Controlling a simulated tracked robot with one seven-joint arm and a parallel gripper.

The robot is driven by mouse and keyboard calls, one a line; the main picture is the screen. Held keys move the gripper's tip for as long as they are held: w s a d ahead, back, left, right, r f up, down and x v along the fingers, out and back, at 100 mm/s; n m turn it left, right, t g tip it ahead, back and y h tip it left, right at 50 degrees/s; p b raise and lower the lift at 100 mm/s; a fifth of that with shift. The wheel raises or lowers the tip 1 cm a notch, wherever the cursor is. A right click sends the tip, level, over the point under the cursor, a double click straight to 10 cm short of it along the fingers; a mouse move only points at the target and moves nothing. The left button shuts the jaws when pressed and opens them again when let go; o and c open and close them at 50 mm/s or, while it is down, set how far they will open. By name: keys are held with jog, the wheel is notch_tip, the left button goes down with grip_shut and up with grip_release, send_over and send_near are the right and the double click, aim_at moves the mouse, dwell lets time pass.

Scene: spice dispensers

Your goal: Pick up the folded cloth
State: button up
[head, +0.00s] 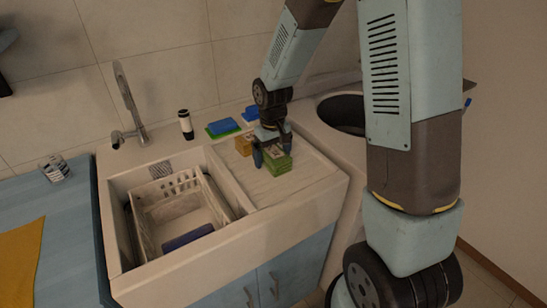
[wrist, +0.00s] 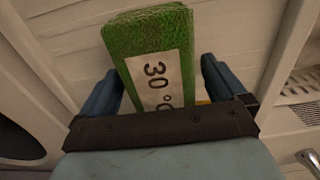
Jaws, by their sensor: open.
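A green folded cloth (head: 279,165) with layered edges lies on the white ribbed drainboard right of the sink basin in the head view. In the wrist view the green folded cloth (wrist: 145,36) carries a white label (wrist: 160,80) reading "30 °C". My gripper (head: 272,152) is over it, with its jaws open. In the wrist view my gripper (wrist: 160,74) has one blue finger on each side of the cloth, with small gaps showing. The cloth's near end is hidden by the gripper body.
An orange-yellow block-like item (head: 243,146) is just left of the cloth. Blue-and-green items (head: 222,127) and a dark bottle (head: 186,124) stand behind. A white basket (head: 172,190) sits in the basin (head: 130,262). A faucet (head: 129,100) rises at the back left.

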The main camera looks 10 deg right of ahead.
jog(key=c, duration=1.2)
